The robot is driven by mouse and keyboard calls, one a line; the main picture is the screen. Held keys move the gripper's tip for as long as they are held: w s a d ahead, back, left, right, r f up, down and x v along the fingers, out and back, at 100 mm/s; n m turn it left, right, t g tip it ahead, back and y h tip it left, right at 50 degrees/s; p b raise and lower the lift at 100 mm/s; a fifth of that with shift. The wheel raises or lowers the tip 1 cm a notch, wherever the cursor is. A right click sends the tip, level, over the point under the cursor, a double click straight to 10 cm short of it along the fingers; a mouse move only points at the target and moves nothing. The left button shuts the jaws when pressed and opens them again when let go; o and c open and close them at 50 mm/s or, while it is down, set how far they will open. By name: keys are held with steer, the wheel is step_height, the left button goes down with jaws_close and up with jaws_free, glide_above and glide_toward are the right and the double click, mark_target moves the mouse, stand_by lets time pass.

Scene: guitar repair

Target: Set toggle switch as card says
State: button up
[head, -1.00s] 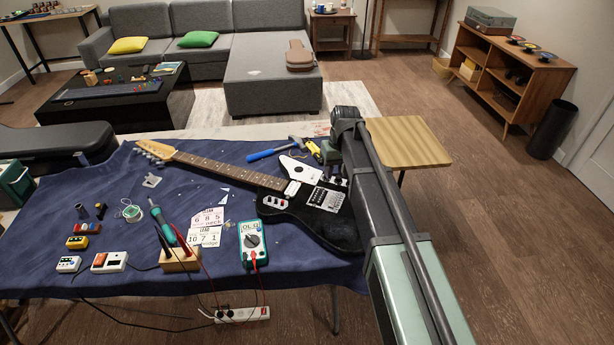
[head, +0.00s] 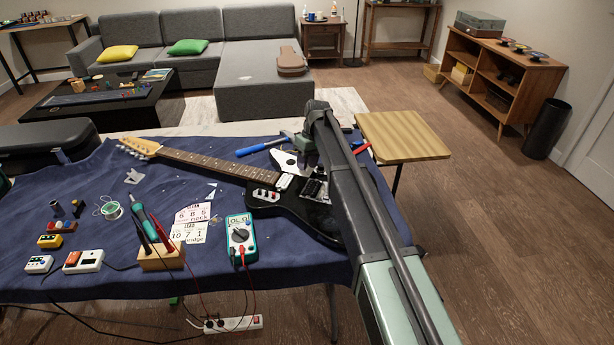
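A black electric guitar (head: 318,219) with a wooden neck lies on the blue cloth. Its toggle switch cannot be made out; my arm covers part of the body. Two overlapping white cards lie left of the body. The upper card (head: 192,214) appears to read "CLEAN 6 8 5 neck". The lower card (head: 188,234) appears to read "LEAD 10 7 1 bridge". My gripper (head: 303,147) is at the far side of the guitar body, beside a white plate (head: 286,162). Its fingers are largely hidden by the arm, so its opening and any contact cannot be told.
A green multimeter (head: 239,237) and a wooden block with probes and a soldering iron (head: 161,258) stand in front of the guitar. A blue-handled tool (head: 254,149) and a red-handled tool (head: 361,148) lie behind it. Small boxes sit at the front left.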

steer(key=shift+f, duration=0.15)
jaws_close()
steer(key=shift+w+a+g+h, duration=0.15)
steer(key=shift+a+g+h, duration=0.15)
steer(key=shift+h, duration=0.3)
steer(key=shift+a+g+h, duration=0.1)
steer(key=shift+g+h, duration=0.2)
steer(key=shift+h, duration=0.4)
jaws_free()
steer(key=p+v, duration=1.1)
